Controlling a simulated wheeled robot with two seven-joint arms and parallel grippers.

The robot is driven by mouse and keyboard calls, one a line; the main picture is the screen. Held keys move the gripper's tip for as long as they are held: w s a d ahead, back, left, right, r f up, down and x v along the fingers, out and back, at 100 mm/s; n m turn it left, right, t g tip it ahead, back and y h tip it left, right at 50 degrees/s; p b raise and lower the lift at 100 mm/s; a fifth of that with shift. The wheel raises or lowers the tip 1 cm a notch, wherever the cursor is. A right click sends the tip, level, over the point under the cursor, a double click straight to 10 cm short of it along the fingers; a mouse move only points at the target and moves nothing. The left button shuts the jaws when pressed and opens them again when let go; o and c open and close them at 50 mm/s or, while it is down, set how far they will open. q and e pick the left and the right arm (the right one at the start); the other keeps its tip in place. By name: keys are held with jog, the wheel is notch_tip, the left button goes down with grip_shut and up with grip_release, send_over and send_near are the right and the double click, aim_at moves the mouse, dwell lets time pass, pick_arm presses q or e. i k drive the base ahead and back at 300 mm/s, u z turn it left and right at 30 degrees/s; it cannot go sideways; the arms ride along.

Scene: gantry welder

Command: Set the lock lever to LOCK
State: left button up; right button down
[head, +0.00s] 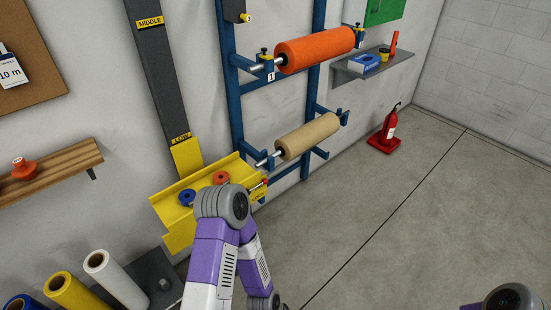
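A yellow carriage (170,208) sits at the foot of a dark upright rail (160,85) with MIDDLE and LOW labels. A small yellow and red part with dark marks (259,187) is at the carriage's right end. I cannot tell whether it is the lock lever, or which setting it has. My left arm rises in front of the carriage, its top joint covering part of the carriage's front. My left gripper is not visible. Only a piece of my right arm shows at the bottom right corner, and its gripper is not visible.
A blue rack (238,125) holds an orange roll (315,49) above a tan roll (309,136). A blue and an orange knob-like piece (220,178) sit on the carriage. A red fire extinguisher (388,128) stands at the wall. Several rolls stand at lower left. The right floor is clear.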

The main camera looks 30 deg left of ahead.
aim_at(265, 181)
jog(key=u, duration=0.75)
jog(key=i, duration=1.1)
jog(key=u, duration=1.1)
jog(key=i, duration=0.15)
jog(key=u, duration=0.25)
